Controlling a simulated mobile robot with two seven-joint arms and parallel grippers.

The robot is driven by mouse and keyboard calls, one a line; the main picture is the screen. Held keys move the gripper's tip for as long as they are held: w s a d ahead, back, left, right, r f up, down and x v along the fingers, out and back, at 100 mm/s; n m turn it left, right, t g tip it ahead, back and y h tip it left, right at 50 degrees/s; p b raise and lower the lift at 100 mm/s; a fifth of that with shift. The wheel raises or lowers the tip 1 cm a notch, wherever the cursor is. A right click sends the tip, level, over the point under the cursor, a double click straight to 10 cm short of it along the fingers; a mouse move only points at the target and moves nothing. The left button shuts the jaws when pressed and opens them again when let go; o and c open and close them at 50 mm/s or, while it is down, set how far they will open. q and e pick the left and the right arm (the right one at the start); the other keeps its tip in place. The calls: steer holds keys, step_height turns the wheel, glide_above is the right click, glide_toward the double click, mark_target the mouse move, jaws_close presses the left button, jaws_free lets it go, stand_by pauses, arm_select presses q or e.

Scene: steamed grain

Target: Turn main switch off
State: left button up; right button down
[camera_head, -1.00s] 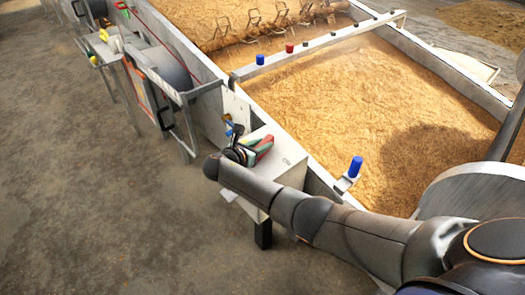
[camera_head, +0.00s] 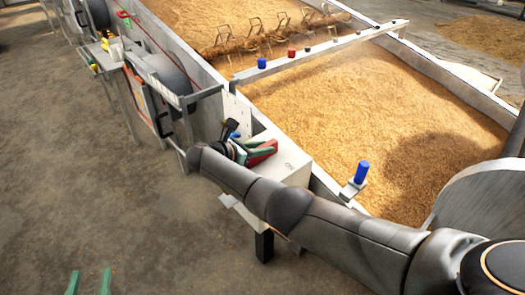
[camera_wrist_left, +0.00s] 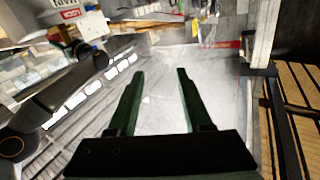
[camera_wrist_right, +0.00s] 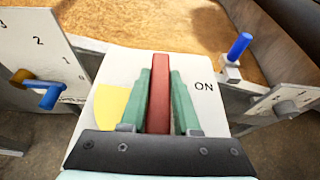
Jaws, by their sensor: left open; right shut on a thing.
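The main switch is a red lever (camera_wrist_right: 159,92) on a white box (camera_wrist_right: 218,113) with the word ON to the right of the lever. In the right wrist view, my right gripper (camera_wrist_right: 159,72) has its green fingers shut on the lever, one on each side. The head view shows the red lever (camera_head: 264,155) and the box (camera_head: 291,166) beside the grain bed, with my right arm reaching over the box's near side. The lever's base is hidden by the gripper. My left gripper (camera_head: 89,283) is open and empty over the floor; its spread fingers also show in the left wrist view (camera_wrist_left: 158,88).
A blue lever (camera_wrist_right: 48,96) with a numbered scale is left of the box, and an upright blue knob (camera_wrist_right: 238,47) is behind it. The grain bed (camera_head: 350,110) lies beyond its metal wall. Machinery with a wheel (camera_head: 165,75) stands at upper left. Floor (camera_head: 90,190) at left is open.

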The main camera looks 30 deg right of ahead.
arm_select(q)
steer(key=shift+d+r+m+t+h, duration=0.1)
steer(key=shift+r+m+t+h, duration=0.3)
steer(key=shift+r, duration=0.95)
arm_select(e)
steer(key=shift+d+r, duration=0.1)
steer(key=c, duration=0.8)
jaws_free()
steer(key=shift+o, duration=0.8)
